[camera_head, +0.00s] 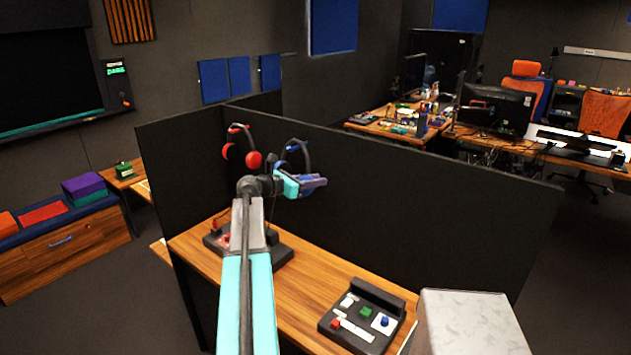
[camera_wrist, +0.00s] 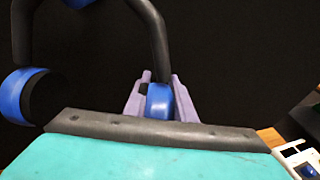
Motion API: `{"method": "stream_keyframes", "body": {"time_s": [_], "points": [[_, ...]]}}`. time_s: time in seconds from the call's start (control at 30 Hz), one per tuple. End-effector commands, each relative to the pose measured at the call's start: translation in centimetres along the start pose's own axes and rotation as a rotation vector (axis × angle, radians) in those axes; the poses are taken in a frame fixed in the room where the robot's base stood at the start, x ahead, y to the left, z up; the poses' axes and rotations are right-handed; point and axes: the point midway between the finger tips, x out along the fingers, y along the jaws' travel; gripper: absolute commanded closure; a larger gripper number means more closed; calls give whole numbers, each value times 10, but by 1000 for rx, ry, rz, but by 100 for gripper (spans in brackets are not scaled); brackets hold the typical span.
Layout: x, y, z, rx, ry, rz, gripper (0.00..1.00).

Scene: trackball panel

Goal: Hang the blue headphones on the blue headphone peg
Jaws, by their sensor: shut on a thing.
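The blue headphones (camera_head: 304,155), with a dark band and blue ear cups, are held upright in front of the black partition. My gripper (camera_head: 318,182) is shut on one ear cup. In the wrist view, this blue cup (camera_wrist: 159,103) sits between the purple fingers of my gripper (camera_wrist: 158,98). The other cup (camera_wrist: 28,97) of the headphones hangs free at the left. A small blue thing (camera_wrist: 79,2) shows at the top edge between the sides of the band; it may be the blue peg. I cannot tell whether the band touches it.
Red headphones (camera_head: 241,146) hang on the partition (camera_head: 420,200) just left of my gripper. Below is a wooden desk (camera_head: 310,285) with a dark base (camera_head: 276,250) and a button panel (camera_head: 362,318). A pale grey box (camera_head: 470,322) stands at the front right.

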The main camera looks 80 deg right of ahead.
Motion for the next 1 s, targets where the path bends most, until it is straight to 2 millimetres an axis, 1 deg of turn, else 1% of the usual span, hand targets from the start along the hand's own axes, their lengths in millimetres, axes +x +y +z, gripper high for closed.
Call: {"method": "stream_keyframes", "body": {"time_s": [0.17,0.2,0.27,0.3,0.33,0.73,0.87,1.0], "points": [[0,0,0,0,-1,0,100],[0,0,0,0,-1,0,75],[0,0,0,0,0,0,65],[0,0,0,0,0,0,58],[0,0,0,0,0,0,55],[-3,-1,0,0,0,1,55],[-9,-3,1,-1,0,2,55],[-21,-8,3,-1,0,2,55]]}}
